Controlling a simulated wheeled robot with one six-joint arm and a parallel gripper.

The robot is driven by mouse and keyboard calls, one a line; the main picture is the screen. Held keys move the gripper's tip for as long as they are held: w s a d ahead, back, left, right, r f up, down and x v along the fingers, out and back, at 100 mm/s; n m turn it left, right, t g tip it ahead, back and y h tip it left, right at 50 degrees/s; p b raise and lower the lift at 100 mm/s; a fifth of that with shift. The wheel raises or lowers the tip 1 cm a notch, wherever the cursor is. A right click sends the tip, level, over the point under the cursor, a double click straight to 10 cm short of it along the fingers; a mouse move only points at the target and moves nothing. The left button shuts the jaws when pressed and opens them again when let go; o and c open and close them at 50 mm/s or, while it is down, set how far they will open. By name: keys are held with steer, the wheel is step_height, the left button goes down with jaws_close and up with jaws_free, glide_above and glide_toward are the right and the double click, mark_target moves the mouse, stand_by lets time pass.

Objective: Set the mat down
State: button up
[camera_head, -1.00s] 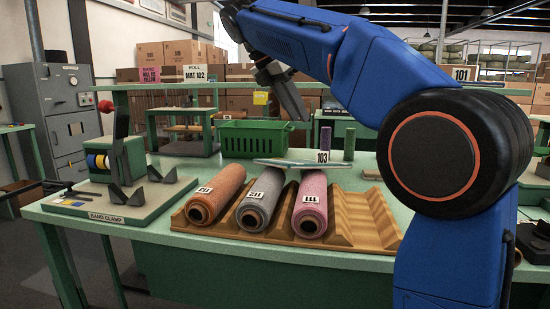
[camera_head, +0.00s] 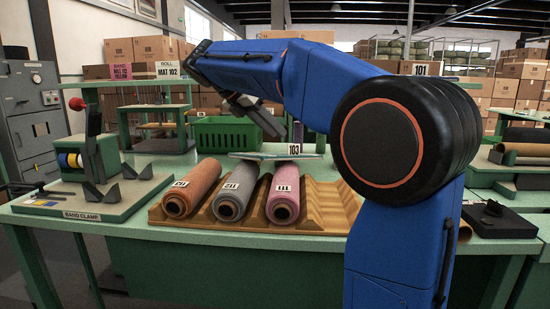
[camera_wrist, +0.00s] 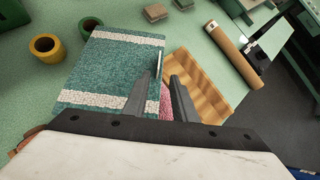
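The mat, teal with pale bands, lies flat in the wrist view (camera_wrist: 112,70). In the head view the mat (camera_head: 262,157) shows as a thin slab at the far ends of the rolls, by an upright tag reading 103 (camera_head: 294,149). What bears it underneath is hidden. My gripper (camera_head: 277,132) points down, just above the mat in the head view. In the wrist view my gripper (camera_wrist: 161,75) has its fingers apart, near the mat's right edge, with nothing clearly clamped between them.
A wooden grooved rack (camera_head: 335,207) holds orange, grey and pink rolls; its right grooves are empty. A band clamp (camera_head: 95,190) stands left. A green basket (camera_head: 227,134) stands behind. In the wrist view, yellow (camera_wrist: 46,47) and green (camera_wrist: 90,22) rolls stand beside the mat.

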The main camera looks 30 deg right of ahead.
mark_target(293, 154)
steer(key=shift+x, duration=3.9)
steer(key=shift+w+d+r, duration=0.1)
steer(key=shift+w, duration=0.1)
jaws_close()
